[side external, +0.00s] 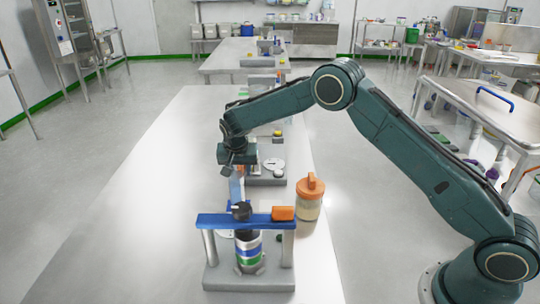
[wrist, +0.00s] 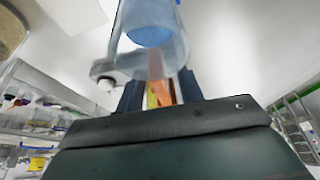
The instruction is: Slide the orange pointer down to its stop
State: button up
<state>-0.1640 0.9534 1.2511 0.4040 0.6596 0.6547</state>
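My gripper (side external: 237,172) points down over the bench, just behind the blue crossbar of a small stand. In the wrist view its two dark blue fingers (wrist: 160,92) stand apart. An orange strip (wrist: 164,91), which may be the pointer, shows in the gap beside a yellow strip. I cannot tell whether a finger touches it. A clear cylinder with a blue inside (wrist: 150,30) covers part of the view ahead of the fingers. In the side view an orange block (side external: 283,213) sits at the right end of the blue crossbar (side external: 222,220). No pointer is clear at the gripper there.
The stand's grey base (side external: 217,280) carries a striped bottle (side external: 248,253) under a black knob. An orange-lidded jar (side external: 309,205) is close on the right. A grey device with a round dial (side external: 272,164) stands behind. The bench's left side is clear.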

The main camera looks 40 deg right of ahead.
jog(key=shift+r, duration=0.1)
jog(key=v, duration=1.3)
jog(key=shift+r, duration=0.3)
jog(key=shift+s+a, duration=0.1)
jog(key=shift+a, duration=0.05)
jog(key=shift+v, duration=0.95)
jog(key=shift+f, duration=0.1)
jog(key=x, duration=1.3)
jog(key=shift+d+f, duration=0.2)
jog(key=shift+f, duration=0.1)
grip_shut()
